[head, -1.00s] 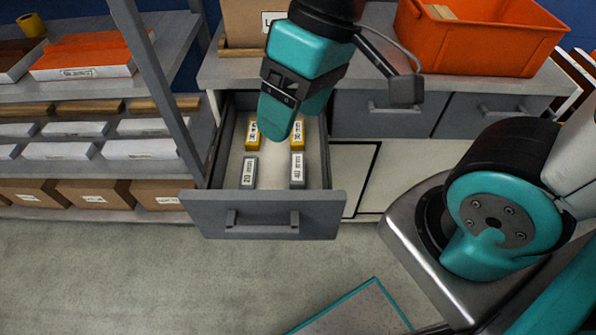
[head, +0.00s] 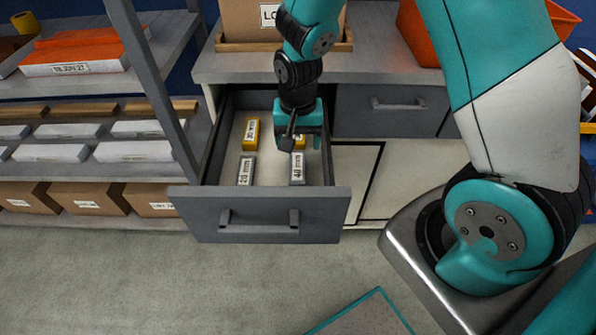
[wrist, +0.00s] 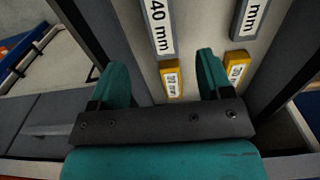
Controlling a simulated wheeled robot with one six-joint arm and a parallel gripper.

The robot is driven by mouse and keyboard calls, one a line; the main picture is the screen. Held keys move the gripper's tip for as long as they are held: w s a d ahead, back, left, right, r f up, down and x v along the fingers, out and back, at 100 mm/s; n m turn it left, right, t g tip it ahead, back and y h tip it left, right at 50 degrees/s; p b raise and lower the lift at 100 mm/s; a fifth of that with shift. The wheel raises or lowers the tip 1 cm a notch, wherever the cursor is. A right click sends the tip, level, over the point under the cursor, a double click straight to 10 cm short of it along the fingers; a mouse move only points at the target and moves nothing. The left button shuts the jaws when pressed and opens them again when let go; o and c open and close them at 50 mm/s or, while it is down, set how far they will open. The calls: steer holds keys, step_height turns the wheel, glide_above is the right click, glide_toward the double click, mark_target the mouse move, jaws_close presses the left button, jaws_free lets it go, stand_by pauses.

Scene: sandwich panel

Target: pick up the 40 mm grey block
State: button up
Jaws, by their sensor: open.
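The 40 mm grey block (head: 297,169) lies label up in the open drawer (head: 262,212), at its front right. In the wrist view the 40 mm block (wrist: 160,25) lies ahead of the fingers, in line with the space between them. My gripper (head: 302,142) is open and empty over the drawer, behind the 40 mm block and above the right yellow block (head: 301,142), which it partly hides. In the wrist view that yellow block (wrist: 171,80) shows between the fingers. I cannot tell the height of the fingertips over the drawer floor.
A grey 20 mm block (head: 246,171) and another yellow block (head: 251,133) lie in the drawer's left half. The drawer walls stand close around my gripper. A cardboard box (head: 247,20) and an orange bin (head: 417,35) stand on the counter.

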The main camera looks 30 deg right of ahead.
mark_target(297, 166)
step_height(297, 166, down, 9)
steer(key=shift+f, duration=0.15)
steer(key=c, duration=1.1)
